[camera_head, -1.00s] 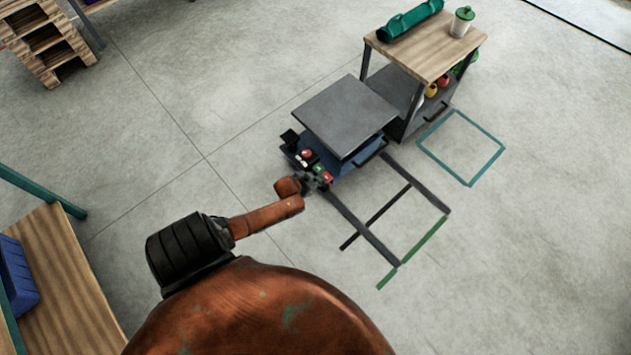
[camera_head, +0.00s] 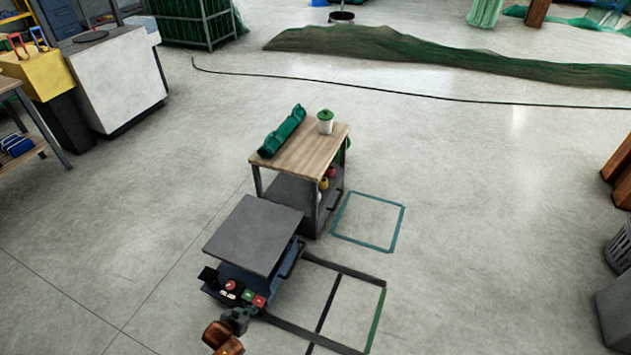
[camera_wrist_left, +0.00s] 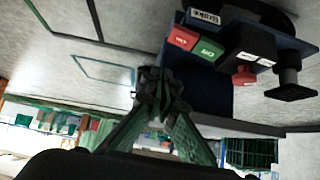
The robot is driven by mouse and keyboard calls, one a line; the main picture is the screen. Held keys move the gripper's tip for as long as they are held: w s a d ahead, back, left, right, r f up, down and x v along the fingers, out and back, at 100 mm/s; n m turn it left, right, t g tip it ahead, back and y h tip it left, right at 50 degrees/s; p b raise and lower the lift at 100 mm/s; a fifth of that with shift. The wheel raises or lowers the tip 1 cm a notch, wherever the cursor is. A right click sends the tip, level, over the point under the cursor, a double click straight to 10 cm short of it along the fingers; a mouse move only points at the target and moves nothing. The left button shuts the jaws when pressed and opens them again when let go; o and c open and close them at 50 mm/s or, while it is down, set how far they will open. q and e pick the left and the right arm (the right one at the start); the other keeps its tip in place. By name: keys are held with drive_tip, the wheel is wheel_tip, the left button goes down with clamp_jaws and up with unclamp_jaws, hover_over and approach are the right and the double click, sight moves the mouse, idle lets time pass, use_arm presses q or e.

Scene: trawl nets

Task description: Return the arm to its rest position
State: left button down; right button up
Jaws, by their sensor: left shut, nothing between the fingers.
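My left arm (camera_head: 222,338) shows only as a short orange-brown piece at the bottom edge of the head view. My left gripper (camera_head: 237,318) is at its end, shut and empty, beside the control panel of a blue-and-grey lift cart (camera_head: 255,235). In the left wrist view the gripper (camera_wrist_left: 158,82) is shut, close to the panel. The panel carries a red button (camera_wrist_left: 182,38), a green button (camera_wrist_left: 208,50) and a red knob (camera_wrist_left: 243,76). I cannot tell whether the fingers touch the panel. My right gripper is not in view.
Floor outlines in teal (camera_head: 368,222) and black-green lie to the right. A white cabinet (camera_head: 118,80) is at upper left. Open floor surrounds the cart.

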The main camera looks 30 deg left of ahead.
use_arm(q)
drive_tip(key=s+d+f+g, duration=0.2)
drive_tip(key=s+d+f, duration=0.1)
drive_tip(key=s, duration=0.4)
drive_tip(key=s+d+f+g, duration=0.1)
drive_tip(key=s+d+f, duration=0.2)
drive_tip(key=s, duration=0.4)
drive_tip(key=s+d+f+g, duration=0.2)
drive_tip(key=s+d+f, duration=0.1)
drive_tip(key=s, duration=0.5)
drive_tip(key=s+d+f+m+g+h, duration=0.15)
drive_tip(key=s+d, duration=0.25)
drive_tip(key=s, duration=0.7)
drive_tip(key=s+d+r+g+y, duration=0.1)
drive_tip(key=s+d+g, duration=0.3)
drive_tip(key=s, duration=0.6)
drive_tip(key=s+a+r+t+p, duration=0.1)
drive_tip(key=s+r+t+p, duration=0.1)
drive_tip(key=s+p, duration=0.9)
drive_tip(key=p, duration=0.6)
drive_tip(key=shift+s+r+m, duration=0.3)
drive_tip(key=shift+s+m, duration=0.05)
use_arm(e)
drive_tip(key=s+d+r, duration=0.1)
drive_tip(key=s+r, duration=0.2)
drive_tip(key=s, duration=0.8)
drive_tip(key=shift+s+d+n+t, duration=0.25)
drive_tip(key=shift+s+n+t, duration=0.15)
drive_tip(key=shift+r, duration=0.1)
